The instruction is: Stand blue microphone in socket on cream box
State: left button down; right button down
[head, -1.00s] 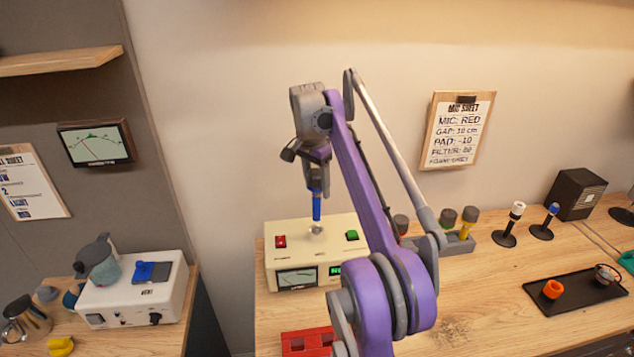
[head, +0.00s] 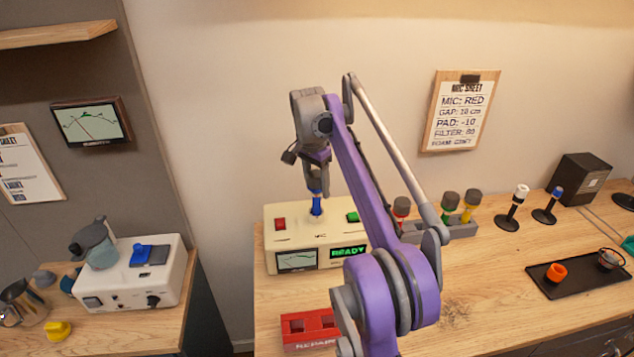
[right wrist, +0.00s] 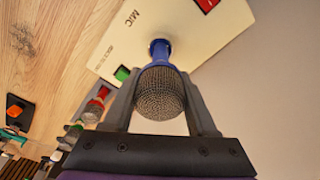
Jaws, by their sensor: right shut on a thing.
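The blue microphone (head: 316,207) stands upright on top of the cream box (head: 290,238), its lower end at the socket. How deep it sits in the socket I cannot tell. In the right wrist view its round mesh head (right wrist: 160,92) is between the fingers, with the blue body (right wrist: 160,50) against the box top (right wrist: 190,30). My right gripper (head: 316,186) is shut on the microphone from above. The box has a red button (head: 280,224), a green button (head: 352,217), a needle meter and a green READY display (head: 349,252). My left gripper is not in view.
A grey rack (head: 455,231) holds red, green and yellow microphones. Small stands with a white-topped (head: 517,200) and a blue-topped (head: 553,203) piece are to its right. A red box (head: 308,331) is in front. A black tray (head: 578,278) lies right. Bare wood lies between.

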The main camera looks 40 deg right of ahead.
jog(key=shift+c, duration=0.6)
grip_release()
jog(key=r+p, duration=0.1)
jog(key=r, duration=0.2)
jog(key=r+p, duration=0.1)
jog(key=r, duration=0.3)
jog(key=a+r+p, duration=0.1)
jog(key=r, duration=0.2)
jog(key=shift+r, duration=0.35)
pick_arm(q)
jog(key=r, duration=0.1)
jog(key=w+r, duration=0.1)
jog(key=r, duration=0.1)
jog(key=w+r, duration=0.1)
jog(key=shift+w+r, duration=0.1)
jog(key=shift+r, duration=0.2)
pick_arm(e)
jog(key=shift+a, duration=0.1)
jog(key=shift+s, duration=0.15)
